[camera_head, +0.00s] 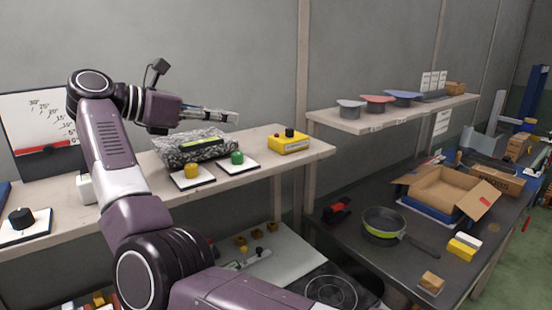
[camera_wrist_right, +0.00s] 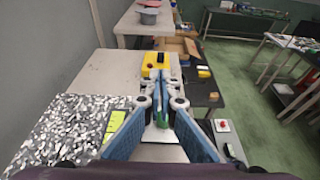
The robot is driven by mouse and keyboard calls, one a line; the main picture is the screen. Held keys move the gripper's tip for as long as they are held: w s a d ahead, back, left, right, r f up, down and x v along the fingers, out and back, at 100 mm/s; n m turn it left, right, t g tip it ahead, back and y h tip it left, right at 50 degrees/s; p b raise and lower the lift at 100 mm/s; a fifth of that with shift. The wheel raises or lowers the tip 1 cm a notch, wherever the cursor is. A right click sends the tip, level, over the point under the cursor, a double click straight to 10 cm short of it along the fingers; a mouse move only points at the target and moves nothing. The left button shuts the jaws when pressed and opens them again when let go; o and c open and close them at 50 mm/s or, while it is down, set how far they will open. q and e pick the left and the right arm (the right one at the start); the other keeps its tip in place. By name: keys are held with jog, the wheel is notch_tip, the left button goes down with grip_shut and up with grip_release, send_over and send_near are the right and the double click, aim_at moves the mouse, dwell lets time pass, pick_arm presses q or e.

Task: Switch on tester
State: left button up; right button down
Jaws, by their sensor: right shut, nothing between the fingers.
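My right gripper (camera_head: 232,117) is shut and empty, held above the shelf and pointing right. In the wrist view its fingertips (camera_wrist_right: 160,84) meet, with a green knob (camera_wrist_right: 163,119) partly showing between the fingers. A yellow box (camera_head: 288,145) with a black knob and a red button stands further right. My left gripper is out of view.
The wooden shelf (camera_head: 262,150) runs along the wall. A black knob on a white plate (camera_head: 21,219) is at far left, near a dial panel (camera_head: 40,118). At right, a dark table holds a pan (camera_head: 384,225) and an open carton (camera_head: 450,190). Air above the shelf is clear.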

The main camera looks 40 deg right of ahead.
aim_at(287, 133)
notch_tip(287, 133, down, 3)
jog(key=shift+b, duration=0.85)
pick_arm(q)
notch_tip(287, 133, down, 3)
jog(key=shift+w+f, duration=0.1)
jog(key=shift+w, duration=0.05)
pick_arm(e)
jog(key=shift+d, duration=0.15)
jog(key=p+x, duration=0.1)
jog(key=x, duration=0.3)
jog(key=p+x, duration=0.1)
jog(key=x, duration=0.4)
jog(key=r+p+x, duration=0.1)
jog(key=x, duration=0.3)
jog(key=shift+s+d+p, duration=0.1)
jog(key=shift+d+p, duration=0.2)
jog(key=shift+d, duration=0.15)
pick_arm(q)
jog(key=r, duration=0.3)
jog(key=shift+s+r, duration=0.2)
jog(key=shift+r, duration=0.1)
